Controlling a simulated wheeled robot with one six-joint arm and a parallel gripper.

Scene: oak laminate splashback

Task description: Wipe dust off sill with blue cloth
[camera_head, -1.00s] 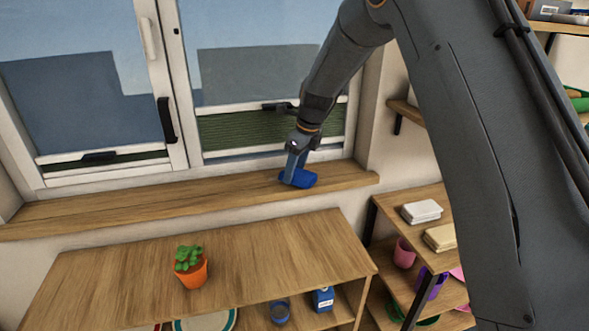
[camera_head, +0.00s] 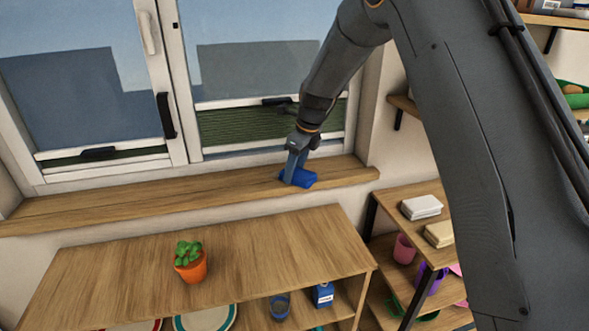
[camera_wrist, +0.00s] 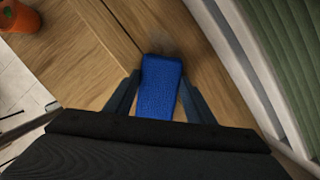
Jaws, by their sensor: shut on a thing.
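The blue cloth (camera_head: 307,180) is at the right part of the wooden sill (camera_head: 150,203), under the window. My gripper (camera_head: 291,172) points down at the sill and is shut on the cloth. In the wrist view the cloth (camera_wrist: 158,88) sits between the two dark fingers (camera_wrist: 158,100) and looks to be at the sill's surface; I cannot tell how firmly it touches. A faint grey smudge, which looks like dust (camera_wrist: 168,42), lies on the wood just beyond the cloth. No dust can be made out in the head view.
The white-framed window (camera_head: 185,110) stands behind the sill. A lower wooden cabinet (camera_head: 270,240) in front bears an orange potted plant (camera_head: 192,268). A shelf unit with boxes (camera_head: 422,207) is at the right. The sill's left and middle are clear.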

